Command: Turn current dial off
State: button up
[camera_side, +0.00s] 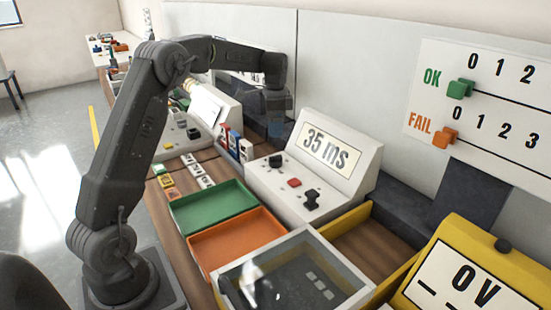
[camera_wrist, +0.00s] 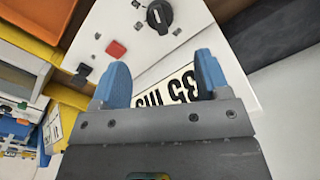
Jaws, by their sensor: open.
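A white sloped console (camera_side: 262,183) has a display reading "35 ms" (camera_side: 328,148). No label I can read names a current dial. My gripper (camera_wrist: 163,75) is open, its blue fingers apart over the display, touching no control that I can see.
A green tray (camera_side: 213,192), an orange tray (camera_side: 207,244) and a clear-lidded box (camera_side: 232,268) stand in front. A yellow "0V" unit (camera_side: 425,262) is at right. Another console (camera_side: 213,106) stands behind. A wall board (camera_side: 415,112) shows OK and FAIL counters.

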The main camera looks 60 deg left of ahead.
aim_at(276, 156)
notch_tip(276, 156, down, 12)
jog(key=shift+r, duration=0.25)
jog(key=c, duration=0.9)
